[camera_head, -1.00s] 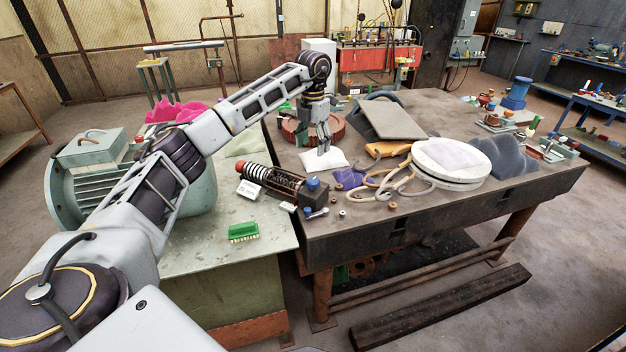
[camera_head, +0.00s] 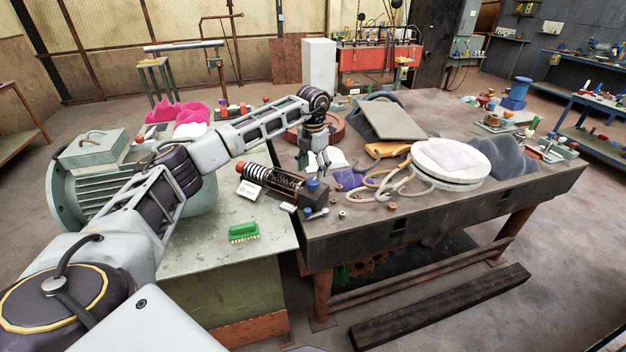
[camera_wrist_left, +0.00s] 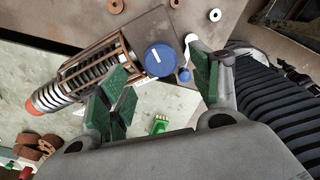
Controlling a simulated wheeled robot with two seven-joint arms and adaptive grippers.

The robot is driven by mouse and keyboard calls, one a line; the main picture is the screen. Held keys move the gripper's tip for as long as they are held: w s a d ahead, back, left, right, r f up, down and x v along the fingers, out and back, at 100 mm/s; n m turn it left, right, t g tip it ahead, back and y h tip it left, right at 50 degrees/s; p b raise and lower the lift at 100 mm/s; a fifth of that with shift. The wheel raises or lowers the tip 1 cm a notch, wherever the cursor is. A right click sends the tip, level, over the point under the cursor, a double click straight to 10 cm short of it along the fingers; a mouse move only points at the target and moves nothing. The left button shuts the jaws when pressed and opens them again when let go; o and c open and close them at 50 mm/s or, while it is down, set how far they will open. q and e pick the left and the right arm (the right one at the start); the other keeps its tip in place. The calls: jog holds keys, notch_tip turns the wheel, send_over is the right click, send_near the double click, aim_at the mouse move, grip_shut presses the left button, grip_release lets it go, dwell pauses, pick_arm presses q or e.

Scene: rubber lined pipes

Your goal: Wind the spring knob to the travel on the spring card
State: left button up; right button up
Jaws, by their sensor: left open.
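The spring unit (camera_head: 280,182) lies across the bench joint, a dark coil in a copper-coloured cage with a red end; it also shows in the wrist view (camera_wrist_left: 85,75). A round blue knob (camera_head: 313,184) tops the dark block at its near end; in the wrist view the knob (camera_wrist_left: 159,59) has a white mark. A white card (camera_head: 249,189) with unreadable print stands beside the unit. My left gripper (camera_head: 320,166) is open just behind and above the block.
A blue-handled small tool (camera_head: 317,213) and several washers lie close to the block. Looped hose (camera_head: 385,186), purple cloth (camera_head: 349,179) and a round white lidded piece (camera_head: 450,163) crowd the right side.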

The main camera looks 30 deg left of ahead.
aim_at(313, 180)
pick_arm(q)
notch_tip(313, 180, down, 3)
jog(key=shift+f, duration=1.05)
pick_arm(e)
jog(key=shift+w+a+r, duration=0.25)
jog(key=shift+w+a, duration=0.1)
jog(key=shift+w, duration=0.05)
pick_arm(q)
jog(key=c, duration=1)
jog(key=shift+c, duration=0.2)
pick_arm(e)
jog(key=shift+s, duration=0.15)
pick_arm(q)
jog(key=shift+m, duration=0.4)
